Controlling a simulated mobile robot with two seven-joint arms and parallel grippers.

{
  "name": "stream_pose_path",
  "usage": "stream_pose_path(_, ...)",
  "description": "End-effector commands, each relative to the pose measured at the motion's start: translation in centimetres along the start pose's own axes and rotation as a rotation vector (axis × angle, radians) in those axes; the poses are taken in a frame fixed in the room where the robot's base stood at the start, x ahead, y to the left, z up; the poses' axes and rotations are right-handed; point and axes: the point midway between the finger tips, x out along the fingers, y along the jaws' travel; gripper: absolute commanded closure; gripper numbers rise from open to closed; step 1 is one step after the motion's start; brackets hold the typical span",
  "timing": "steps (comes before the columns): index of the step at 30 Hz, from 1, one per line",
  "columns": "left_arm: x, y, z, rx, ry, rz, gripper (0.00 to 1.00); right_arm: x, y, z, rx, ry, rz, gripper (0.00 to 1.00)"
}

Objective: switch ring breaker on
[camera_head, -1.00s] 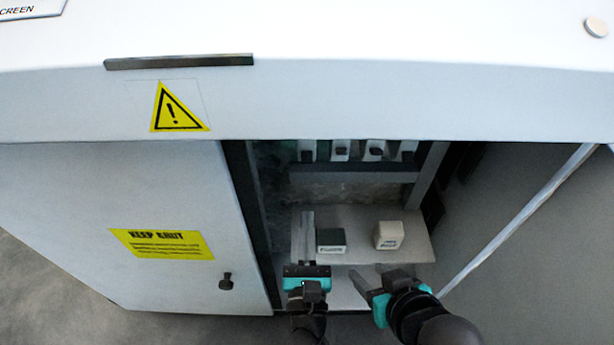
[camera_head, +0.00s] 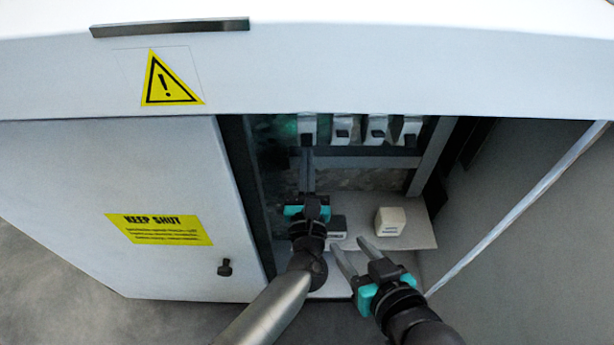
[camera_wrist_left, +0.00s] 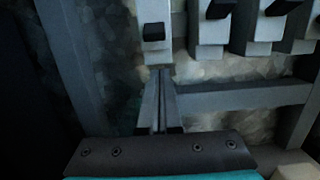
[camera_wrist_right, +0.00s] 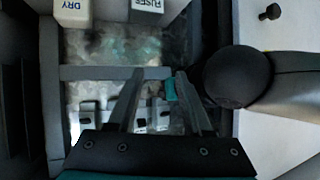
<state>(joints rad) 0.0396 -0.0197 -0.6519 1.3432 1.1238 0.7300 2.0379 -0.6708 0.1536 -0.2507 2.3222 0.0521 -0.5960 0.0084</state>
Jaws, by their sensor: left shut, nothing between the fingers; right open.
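A row of white breakers with dark toggles hangs at the top of the cabinet opening. The leftmost breaker (camera_head: 307,125) shows in the head view and large in the left wrist view (camera_wrist_left: 153,45). I cannot read any breaker label, so I cannot tell which is the ring breaker. My left gripper (camera_head: 308,160) is shut and empty, pointing up with its tips (camera_wrist_left: 160,75) just below the leftmost breaker; whether they touch it is unclear. My right gripper (camera_head: 350,246) is open and empty, lower and to the right, in front of the shelf.
A white box marked DRY (camera_wrist_right: 72,10) and a box marked FUSES (camera_wrist_right: 147,8) stand on the shelf (camera_head: 422,238). A grey crossbar (camera_head: 365,162) runs below the breakers. The left cabinet door (camera_head: 130,170) carries a yellow sign and a knob; the right side stands open.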

Motion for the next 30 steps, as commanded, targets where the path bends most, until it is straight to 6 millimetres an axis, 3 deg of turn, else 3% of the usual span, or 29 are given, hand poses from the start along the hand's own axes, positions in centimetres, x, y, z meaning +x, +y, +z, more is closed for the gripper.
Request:
stream_pose_path(12,-1.1,0.0,3.0,0.000,-0.001,0.000,1.00,-1.1,1.6,0.7,-0.014,-0.164,0.047,0.50)
stream_pose_path(30,-1.1,0.2,3.2,0.002,0.004,0.000,1.00,-1.3,1.8,0.9,-0.015,-0.190,0.052,0.50)
